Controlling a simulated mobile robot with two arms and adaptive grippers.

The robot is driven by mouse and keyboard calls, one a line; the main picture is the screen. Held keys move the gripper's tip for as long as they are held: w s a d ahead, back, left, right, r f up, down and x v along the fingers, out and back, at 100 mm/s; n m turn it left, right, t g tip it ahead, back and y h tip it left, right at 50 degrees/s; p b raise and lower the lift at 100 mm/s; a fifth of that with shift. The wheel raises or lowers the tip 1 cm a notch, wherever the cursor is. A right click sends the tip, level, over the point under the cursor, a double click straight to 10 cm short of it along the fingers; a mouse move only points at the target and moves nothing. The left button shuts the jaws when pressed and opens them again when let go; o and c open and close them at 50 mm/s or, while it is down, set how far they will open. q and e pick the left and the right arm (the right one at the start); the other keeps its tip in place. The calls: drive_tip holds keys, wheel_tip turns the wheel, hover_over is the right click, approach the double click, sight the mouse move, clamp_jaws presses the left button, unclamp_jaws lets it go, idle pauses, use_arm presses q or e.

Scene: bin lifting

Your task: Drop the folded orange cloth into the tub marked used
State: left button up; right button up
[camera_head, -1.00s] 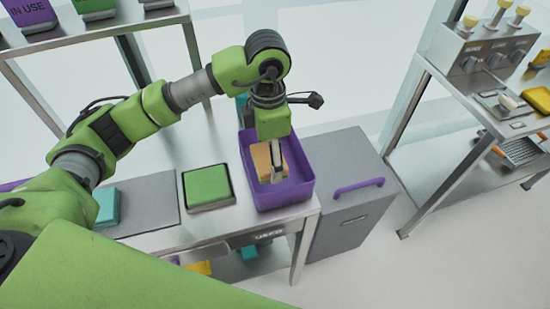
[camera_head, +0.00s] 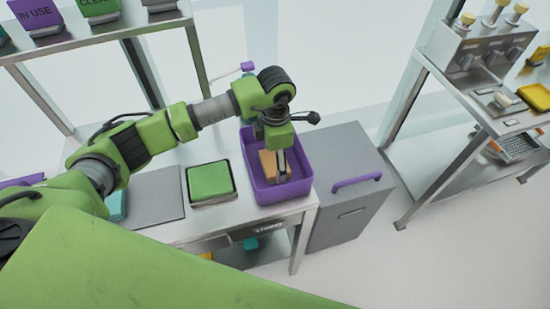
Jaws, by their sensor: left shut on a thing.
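The purple tub (camera_head: 287,193) stands at the right end of the metal table, above a small label (camera_head: 265,227) on the table's front edge that reads unclearly now. My left gripper (camera_head: 281,173) points down inside the tub's opening. It is shut on the folded orange cloth (camera_head: 266,162), which shows as a tan-orange block at the fingers' left side. The cloth is below the rim line in the picture; whether it touches the tub's floor is hidden. My right gripper is not in view.
A grey mat (camera_head: 155,194) and a teal item (camera_head: 116,205) are further left. A grey cabinet (camera_head: 345,185) with a purple handle stands right of the table. A metal shelf unit (camera_head: 440,175) is at the right.

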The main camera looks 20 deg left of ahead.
use_arm(q)
drive_tip(key=o, duration=0.9)
drive_tip(key=shift+o, duration=0.2)
drive_tip(key=shift+r, duration=0.3)
wheel_tip(320, 180, up, 12)
drive_tip(key=b, duration=0.3)
drive_tip(key=shift+f+b, duration=0.2)
drive_tip(key=shift+b, duration=0.1)
